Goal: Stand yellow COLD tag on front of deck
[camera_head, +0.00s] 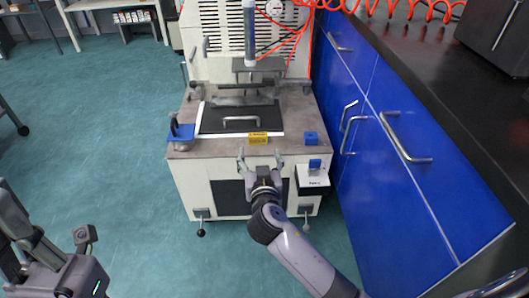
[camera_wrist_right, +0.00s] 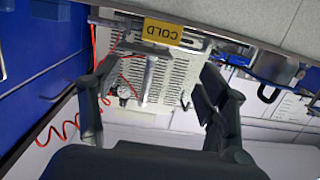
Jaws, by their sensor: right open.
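The yellow COLD tag (camera_head: 258,138) stands at the front edge of the machine's deck (camera_head: 190,150), right of centre. In the right wrist view the tag (camera_wrist_right: 162,31) is at the top with its lettering upside down. My right gripper (camera_head: 260,158) is open and empty just in front of the deck edge, its fingers spread below and to either side of the tag. In the right wrist view a clear gap separates the fingers (camera_wrist_right: 150,85) from the tag. Part of my left arm (camera_head: 65,275) shows at the lower left; its jaw state is unclear.
A dark plate with a metal handle (camera_head: 240,119) lies behind the tag. A blue holder (camera_head: 181,133) is on the deck's left, a small blue block (camera_head: 310,138) on its right. A white box (camera_head: 313,177) projects at front right. Blue cabinets (camera_head: 385,170) flank the right; floor is clear left.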

